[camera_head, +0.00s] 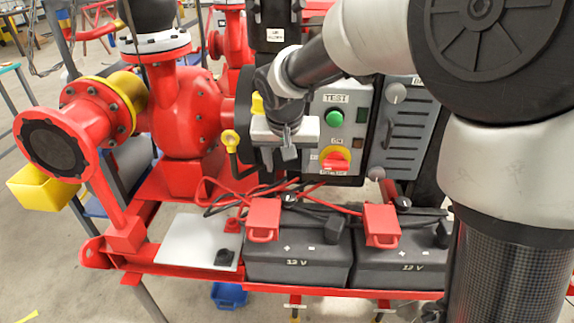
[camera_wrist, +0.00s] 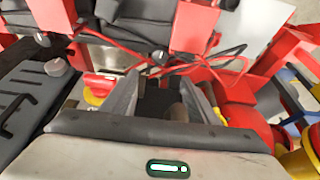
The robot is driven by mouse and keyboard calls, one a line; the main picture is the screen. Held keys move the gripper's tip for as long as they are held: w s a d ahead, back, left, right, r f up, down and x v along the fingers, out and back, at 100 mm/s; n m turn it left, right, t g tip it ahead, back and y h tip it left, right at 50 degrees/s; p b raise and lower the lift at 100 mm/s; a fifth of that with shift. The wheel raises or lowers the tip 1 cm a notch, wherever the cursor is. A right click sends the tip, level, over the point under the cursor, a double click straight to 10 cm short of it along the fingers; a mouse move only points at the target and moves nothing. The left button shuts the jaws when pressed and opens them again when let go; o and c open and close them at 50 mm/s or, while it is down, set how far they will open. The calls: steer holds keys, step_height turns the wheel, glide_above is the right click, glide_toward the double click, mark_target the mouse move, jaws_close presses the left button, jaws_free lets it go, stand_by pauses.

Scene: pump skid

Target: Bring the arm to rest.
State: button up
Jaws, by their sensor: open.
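My gripper (camera_head: 284,152) hangs in front of the pump skid, just left of the grey control panel (camera_head: 345,110). In the wrist view my gripper (camera_wrist: 165,85) shows its two fingers apart, with nothing between them. My arm reaches in from the right side of the head view and bends down to the gripper.
Two dark 12 V batteries (camera_head: 297,262) with red terminal covers (camera_head: 264,219) sit below on the red frame, with red and black cables. A red pump (camera_head: 188,115) stands at left.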

steer(key=s+d+r, duration=0.8)
steer(key=s+d, duration=0.2)
steer(key=d, duration=0.1)
steer(key=s+d+t, duration=0.1)
steer(key=s+d, duration=0.2)
steer(key=s, duration=0.5)
steer(key=s+d, duration=0.3)
steer(key=s, duration=0.4)
step_height(320, 180, up, 18)
steer(key=p, duration=1.7)
steer(key=shift+a+f+p, duration=0.15)
steer(key=shift+f+p, duration=0.05)
steer(key=shift+p, duration=0.15)
